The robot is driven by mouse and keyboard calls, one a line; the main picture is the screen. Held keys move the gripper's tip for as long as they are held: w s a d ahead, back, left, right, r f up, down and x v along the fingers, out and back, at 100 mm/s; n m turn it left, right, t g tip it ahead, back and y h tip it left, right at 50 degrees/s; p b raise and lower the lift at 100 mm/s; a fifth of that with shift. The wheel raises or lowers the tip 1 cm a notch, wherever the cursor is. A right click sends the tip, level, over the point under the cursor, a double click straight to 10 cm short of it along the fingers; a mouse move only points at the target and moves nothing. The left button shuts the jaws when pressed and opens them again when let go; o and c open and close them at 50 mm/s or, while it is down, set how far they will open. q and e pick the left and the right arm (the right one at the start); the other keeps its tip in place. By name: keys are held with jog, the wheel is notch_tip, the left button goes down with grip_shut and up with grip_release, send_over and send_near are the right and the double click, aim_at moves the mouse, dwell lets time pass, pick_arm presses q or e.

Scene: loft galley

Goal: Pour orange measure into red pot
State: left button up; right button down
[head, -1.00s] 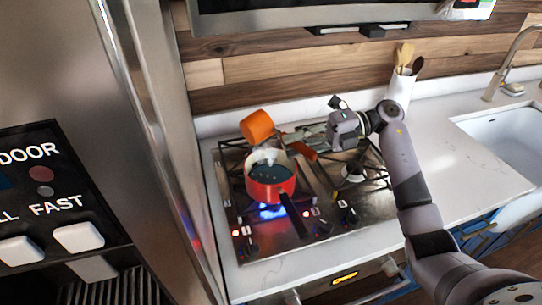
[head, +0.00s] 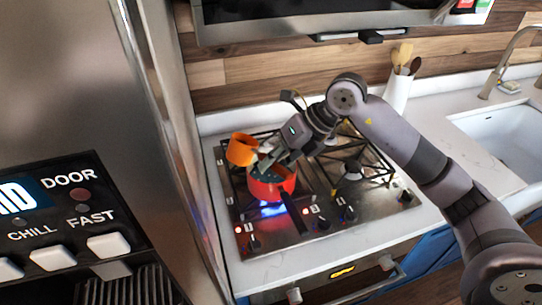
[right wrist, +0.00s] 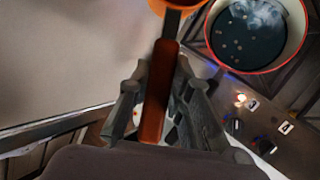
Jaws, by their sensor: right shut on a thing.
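The orange measure (head: 241,150) is just behind and left of the red pot, roughly upright with its opening up. My right gripper (head: 268,160) is shut on its long handle, which shows orange-brown between the fingers in the right wrist view (right wrist: 155,95). Only the edge of the cup shows there, at the top. The red pot (head: 270,191) stands on the front left burner, handle toward the front. My gripper covers part of its back rim. In the right wrist view the pot (right wrist: 262,70) holds dark liquid with several pale bits and whitish vapour. My left gripper is out of view.
A blue flame (head: 272,210) burns under the pot. The other burners (head: 352,172) are empty. A tall steel appliance (head: 90,80) stands close on the left. A white utensil holder (head: 397,93) and a sink (head: 500,135) are on the right. A hood (head: 340,20) hangs above.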

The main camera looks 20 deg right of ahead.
jog(key=a+h, duration=0.1)
jog(key=s+a+r+t+h, duration=0.1)
jog(key=a+h, duration=0.1)
jog(key=a+n+h, duration=0.1)
jog(key=a+h, duration=0.1)
jog(key=shift+s+a+r, duration=0.2)
jog(key=shift+s+a, duration=0.05)
jog(key=shift+s, duration=0.05)
dwell(0.4)
jog(key=shift+f, duration=0.1)
